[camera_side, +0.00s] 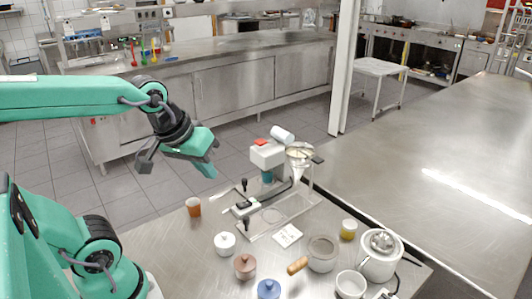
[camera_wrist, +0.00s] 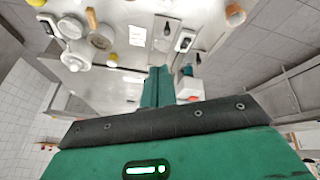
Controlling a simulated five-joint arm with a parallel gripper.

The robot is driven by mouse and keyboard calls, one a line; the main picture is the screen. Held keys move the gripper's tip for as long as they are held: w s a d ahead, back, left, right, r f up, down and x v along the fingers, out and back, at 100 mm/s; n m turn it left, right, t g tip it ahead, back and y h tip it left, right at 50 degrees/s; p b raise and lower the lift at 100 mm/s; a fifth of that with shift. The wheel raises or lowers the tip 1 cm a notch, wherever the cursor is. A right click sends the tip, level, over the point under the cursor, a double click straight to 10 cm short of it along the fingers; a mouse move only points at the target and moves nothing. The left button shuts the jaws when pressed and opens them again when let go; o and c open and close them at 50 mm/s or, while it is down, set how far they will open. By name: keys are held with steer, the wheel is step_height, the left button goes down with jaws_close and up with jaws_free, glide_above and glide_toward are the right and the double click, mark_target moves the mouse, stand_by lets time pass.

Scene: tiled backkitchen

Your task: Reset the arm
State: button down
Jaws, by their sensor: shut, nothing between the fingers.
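My gripper (camera_side: 208,170) is raised in the air above the left part of the steel table (camera_side: 165,245), with its fingers tilted down and to the right. The fingers are together and hold nothing. They also show in the wrist view as teal jaws (camera_wrist: 160,75) pointing up the picture, closed together. The gripper touches nothing and hangs well above the orange cup (camera_side: 193,206).
A white and teal appliance (camera_side: 267,155) with a glass funnel (camera_side: 299,155) stands right of my gripper. In front are a white lidded pot (camera_side: 224,243), brown pot (camera_side: 245,266), blue pot (camera_side: 269,289), wooden-handled saucepan (camera_side: 322,252) and white kettle (camera_side: 380,256).

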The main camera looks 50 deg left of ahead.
steer(key=s+m, duration=0.1)
steer(key=m, duration=0.1)
steer(key=s+d+m, duration=0.1)
steer(key=m, duration=0.2)
steer(key=shift+s+d+r, duration=0.1)
steer(key=shift+s+d, duration=0.05)
steer(key=shift+d, duration=0.05)
